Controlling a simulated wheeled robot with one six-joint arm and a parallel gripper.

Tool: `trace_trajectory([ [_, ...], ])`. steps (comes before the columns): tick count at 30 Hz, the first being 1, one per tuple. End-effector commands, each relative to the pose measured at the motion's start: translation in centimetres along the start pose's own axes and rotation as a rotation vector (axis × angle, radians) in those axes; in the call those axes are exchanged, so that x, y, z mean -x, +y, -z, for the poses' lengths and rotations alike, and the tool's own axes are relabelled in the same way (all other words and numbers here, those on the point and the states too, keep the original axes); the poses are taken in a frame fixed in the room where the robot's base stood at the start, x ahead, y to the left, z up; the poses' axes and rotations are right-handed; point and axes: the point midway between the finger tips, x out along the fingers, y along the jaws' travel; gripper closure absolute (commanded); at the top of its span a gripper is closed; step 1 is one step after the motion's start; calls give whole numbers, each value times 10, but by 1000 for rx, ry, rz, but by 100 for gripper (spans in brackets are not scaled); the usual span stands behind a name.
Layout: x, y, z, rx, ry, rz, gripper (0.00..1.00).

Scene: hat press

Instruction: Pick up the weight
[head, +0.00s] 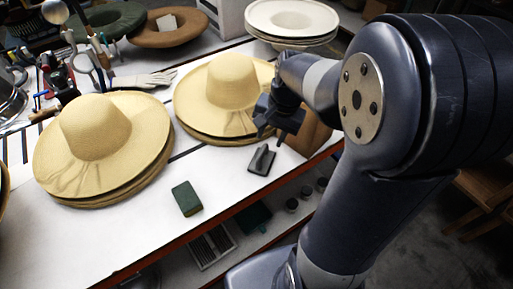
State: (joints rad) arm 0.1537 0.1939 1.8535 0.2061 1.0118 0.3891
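A dark grey block with a raised grip (261,160), which looks like the weight, lies on the white table near its front edge. My gripper (271,133) is above and just behind it in the head view, apart from it. Its two dark fingers look spread, with nothing seen between them. My arm comes in from the right and hides part of the table there.
A green block (187,198) lies to the left near the front edge. Straw hats (97,128) (228,80) stand behind. A brown block (308,133) is close right of my gripper. Tools crowd the back left. The front left tabletop is clear.

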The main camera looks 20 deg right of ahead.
Motion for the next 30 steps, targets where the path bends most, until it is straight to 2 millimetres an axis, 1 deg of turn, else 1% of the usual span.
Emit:
trace_trajectory([
  [3,-21,0,-2,1,-5,-4,62],
  [6,-35,0,-1,2,-3,-3,62],
  [14,-54,-2,-1,5,-1,-2,62],
  [21,-85,-7,-2,5,-3,-3,62],
  [25,-96,-7,-1,5,-2,-2,62],
  [30,-98,-7,-1,5,2,0,62],
])
